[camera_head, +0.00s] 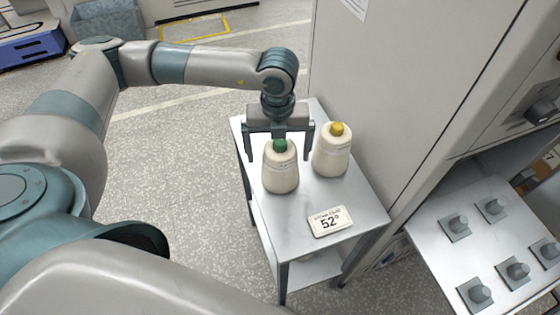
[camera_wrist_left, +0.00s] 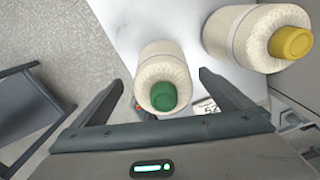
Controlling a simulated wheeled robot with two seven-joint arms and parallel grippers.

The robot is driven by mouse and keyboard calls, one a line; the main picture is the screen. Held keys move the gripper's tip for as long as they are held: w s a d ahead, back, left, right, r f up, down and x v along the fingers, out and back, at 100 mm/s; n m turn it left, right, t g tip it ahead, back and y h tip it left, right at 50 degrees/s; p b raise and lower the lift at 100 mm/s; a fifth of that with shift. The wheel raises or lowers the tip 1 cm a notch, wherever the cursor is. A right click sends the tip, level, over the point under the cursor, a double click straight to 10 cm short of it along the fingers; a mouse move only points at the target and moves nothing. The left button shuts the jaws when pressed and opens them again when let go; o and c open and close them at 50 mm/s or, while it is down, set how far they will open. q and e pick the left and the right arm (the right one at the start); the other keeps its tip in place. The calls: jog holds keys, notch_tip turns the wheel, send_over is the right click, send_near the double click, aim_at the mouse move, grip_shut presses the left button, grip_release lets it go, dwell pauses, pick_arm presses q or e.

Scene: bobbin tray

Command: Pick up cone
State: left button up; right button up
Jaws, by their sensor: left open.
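A cream yarn cone with a green tip (camera_head: 280,172) stands upright on a small metal side table (camera_head: 358,205). A second cream cone with a yellow tip (camera_head: 331,155) stands just right of it. My left gripper (camera_head: 279,156) is open above and behind the green-tipped cone, its fingers apart to either side of the cone's top. In the left wrist view, the green-tipped cone (camera_wrist_left: 161,75) shows between the two open fingers, with nothing gripped. The yellow-tipped cone (camera_wrist_left: 245,38) is outside the right finger there. My right gripper is not in view.
A small white card reading 52° (camera_head: 330,221) lies on the table's near part. A tall grey cabinet (camera_head: 400,80) stands close along the table's right. A tray with several grey pegs (camera_head: 480,235) is at the lower right. Open floor lies left.

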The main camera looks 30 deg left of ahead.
pick_arm(q)
jog(key=f, duration=0.1)
jog(key=f+p, duration=0.1)
jog(key=shift+d+f+p, duration=0.2)
jog(key=shift+f+p, duration=0.1)
jog(key=shift+f, duration=0.7)
jog(key=shift+w, duration=0.1)
jog(key=c, duration=1.4)
jog(key=shift+r, duration=0.1)
